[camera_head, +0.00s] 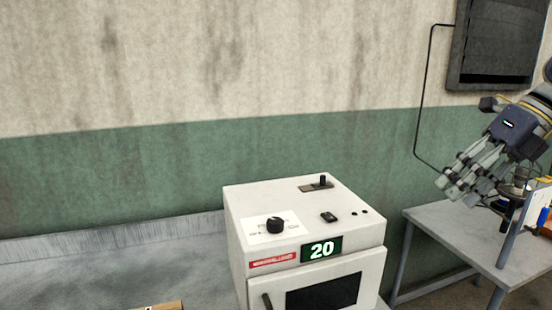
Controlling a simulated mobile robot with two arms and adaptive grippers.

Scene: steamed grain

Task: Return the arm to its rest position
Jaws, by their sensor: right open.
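My right gripper (462,186) shows at the right edge, its pale grey fingers pointing down and left. It is open, with nothing seen between its fingers. It is over the side table (440,222), to the right of the white machine (303,215); from this view I cannot tell its exact height above the table. My right arm comes in from the right edge. My left gripper and arm are not in view.
The machine has a black knob (275,225), a small lever (322,181) and a display (321,249) reading 20. A grey counter (120,265) lies left, mostly clear. Partly hidden items crowd the side table's right end.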

